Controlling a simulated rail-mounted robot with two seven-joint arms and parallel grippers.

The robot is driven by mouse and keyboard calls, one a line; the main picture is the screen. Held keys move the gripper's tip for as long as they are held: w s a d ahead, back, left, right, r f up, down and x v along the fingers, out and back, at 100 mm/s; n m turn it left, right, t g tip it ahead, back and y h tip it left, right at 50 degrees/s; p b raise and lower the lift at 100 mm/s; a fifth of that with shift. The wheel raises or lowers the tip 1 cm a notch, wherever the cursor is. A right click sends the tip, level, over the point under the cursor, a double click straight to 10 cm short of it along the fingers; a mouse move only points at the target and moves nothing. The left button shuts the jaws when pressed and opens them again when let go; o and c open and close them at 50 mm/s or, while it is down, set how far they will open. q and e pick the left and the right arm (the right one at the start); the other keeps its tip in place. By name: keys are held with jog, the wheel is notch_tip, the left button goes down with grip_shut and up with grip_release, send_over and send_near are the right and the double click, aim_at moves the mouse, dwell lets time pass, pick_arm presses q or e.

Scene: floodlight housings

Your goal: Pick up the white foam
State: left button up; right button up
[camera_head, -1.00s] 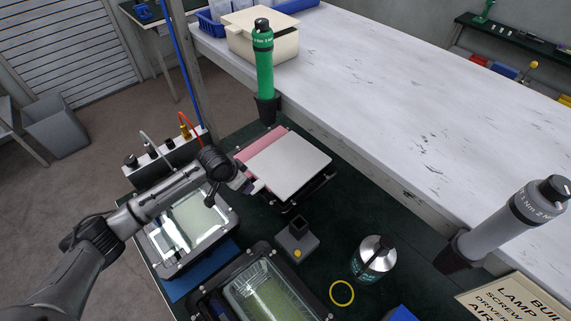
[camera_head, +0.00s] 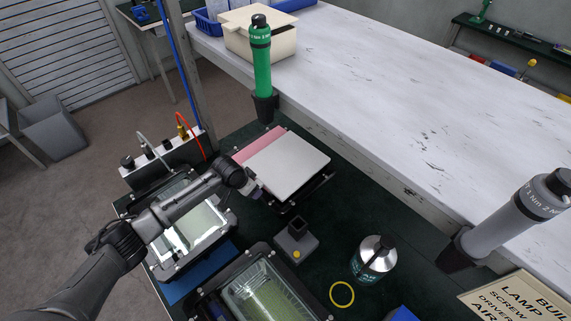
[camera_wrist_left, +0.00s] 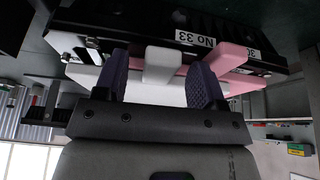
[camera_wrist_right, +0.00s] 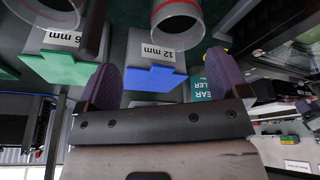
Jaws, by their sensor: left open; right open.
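The white foam (camera_head: 292,168) is a flat pale sheet on top of a pink sheet (camera_head: 263,146), both lying on a dark tray by the bench. My left gripper (camera_head: 253,187) is at the foam's near left edge. In the left wrist view the gripper (camera_wrist_left: 160,75) is open, with a white tab (camera_wrist_left: 161,64) of the foam between its two fingers. I cannot tell whether the fingers touch it. A pink tab (camera_wrist_left: 230,60) shows beside the right finger. My right gripper (camera_wrist_right: 150,85) is open and empty in the right wrist view; it is not in the head view.
Floodlight housings (camera_head: 262,290) stand on the dark green table, with a grey block (camera_head: 297,241), a spray can (camera_head: 374,259) and a yellow ring (camera_head: 342,294) nearby. A green screwdriver (camera_head: 261,60) stands in a holder on the white bench's edge, close beyond the foam.

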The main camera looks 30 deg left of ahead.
pick_arm(q)
jog(key=c, duration=1)
jog(key=shift+r, duration=0.15)
